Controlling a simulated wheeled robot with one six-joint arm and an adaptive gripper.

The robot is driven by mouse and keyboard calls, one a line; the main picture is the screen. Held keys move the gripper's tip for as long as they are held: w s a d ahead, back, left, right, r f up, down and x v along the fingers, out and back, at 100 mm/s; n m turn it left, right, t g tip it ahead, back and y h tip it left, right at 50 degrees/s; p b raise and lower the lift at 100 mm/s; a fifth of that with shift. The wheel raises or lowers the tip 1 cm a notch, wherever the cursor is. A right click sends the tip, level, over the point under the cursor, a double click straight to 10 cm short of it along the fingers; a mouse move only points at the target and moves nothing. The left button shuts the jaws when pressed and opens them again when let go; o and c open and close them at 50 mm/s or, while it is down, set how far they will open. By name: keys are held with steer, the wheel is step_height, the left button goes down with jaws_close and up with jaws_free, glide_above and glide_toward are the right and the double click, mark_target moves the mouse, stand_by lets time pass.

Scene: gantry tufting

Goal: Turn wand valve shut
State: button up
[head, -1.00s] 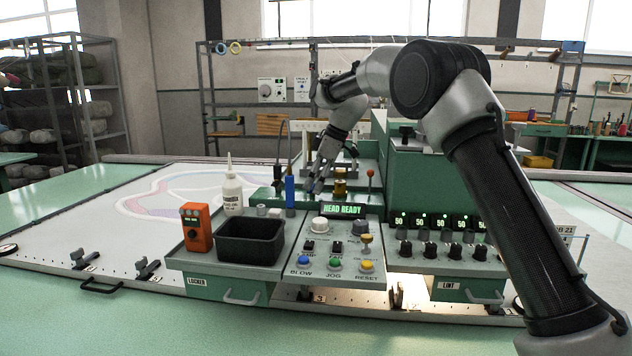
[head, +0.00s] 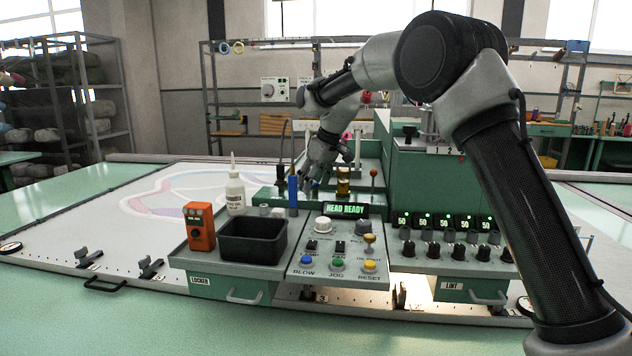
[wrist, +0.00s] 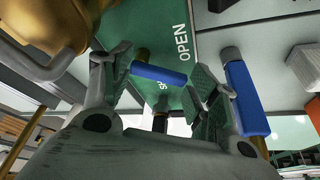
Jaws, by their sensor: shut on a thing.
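The wand valve's blue lever (wrist: 160,74) lies between the two fingers of my gripper (wrist: 162,62) in the wrist view. The gripper is shut on it. Beside the lever is a green plate (wrist: 150,30) marked OPEN, with a second word partly covered by the lever. The lever points across the plate, not along the OPEN word. In the head view my gripper (head: 318,182) is low behind the console, and it hides the lever there. An upright blue-gripped wand (head: 293,190) stands just left of it; it also shows right of the fingers in the wrist view (wrist: 246,98).
A brass cylinder (head: 343,186) stands close right of my gripper. A red-knobbed lever (head: 373,180) is further right. In front are the HEAD READY display (head: 345,210), a black bin (head: 252,240), an orange device (head: 200,228) and a white bottle (head: 235,193).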

steer(key=m, duration=0.2)
steer(key=a+m+h, duration=0.1)
steer(key=m+t+h, duration=0.1)
steer(key=m, duration=0.1)
steer(key=shift+w+a+m, duration=0.15)
steer(key=shift+w+m, duration=0.15)
steer(key=m, duration=0.2)
steer(key=m+h, duration=0.1)
steer(key=w+m+h, duration=0.1)
steer(key=m, duration=0.1)
steer(key=shift+w+a+m, duration=0.1)
steer(key=shift+a+m, duration=0.2)
steer(key=shift+a, duration=0.05)
steer(key=o, duration=1)
steer(key=shift+o, duration=0.2)
steer(key=shift+r, duration=0.1)
steer(key=v, duration=1.2)
steer(key=shift+a, duration=0.2)
